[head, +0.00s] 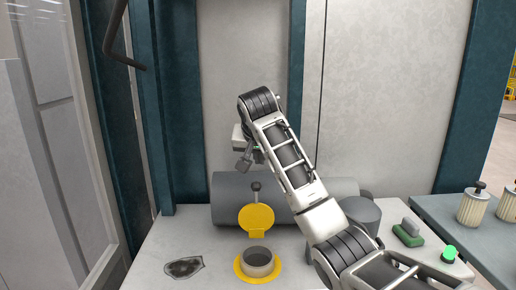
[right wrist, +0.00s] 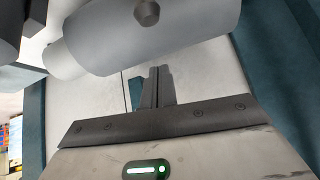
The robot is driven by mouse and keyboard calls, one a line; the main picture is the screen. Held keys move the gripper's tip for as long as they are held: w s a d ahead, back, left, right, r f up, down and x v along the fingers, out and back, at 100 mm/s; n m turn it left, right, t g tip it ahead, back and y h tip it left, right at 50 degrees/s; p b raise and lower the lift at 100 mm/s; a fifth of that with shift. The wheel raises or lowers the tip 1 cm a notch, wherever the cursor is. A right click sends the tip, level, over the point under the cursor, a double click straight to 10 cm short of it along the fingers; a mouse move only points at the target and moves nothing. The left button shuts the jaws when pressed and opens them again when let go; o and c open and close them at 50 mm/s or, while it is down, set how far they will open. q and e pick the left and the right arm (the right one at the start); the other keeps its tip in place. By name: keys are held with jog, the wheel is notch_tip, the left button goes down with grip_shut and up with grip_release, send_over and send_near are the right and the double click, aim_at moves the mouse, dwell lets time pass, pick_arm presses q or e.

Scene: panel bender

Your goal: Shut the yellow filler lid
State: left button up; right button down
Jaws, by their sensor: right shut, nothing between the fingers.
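The yellow filler lid (head: 257,217) is raised, standing open at the back of the filler neck (head: 258,263). The neck is a grey round opening with a yellow ring at its base. The lid cannot be made out in the right wrist view. My left gripper is not in view.
A grey horizontal cylinder (head: 230,198) lies behind the lid. On the right are a green-and-grey block (head: 408,234), a bright green button (head: 449,252) and ribbed canisters (head: 473,206). A dark bent bar (head: 118,40) hangs upper left.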

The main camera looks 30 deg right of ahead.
aim_at(256, 206)
jog(key=x, duration=0.3)
jog(key=s+a, duration=0.1)
jog(key=s+a+f+p, duration=0.1)
jog(key=shift+s+a+f, duration=0.1)
jog(key=shift+s+f, duration=0.2)
jog(key=shift+s, duration=0.1)
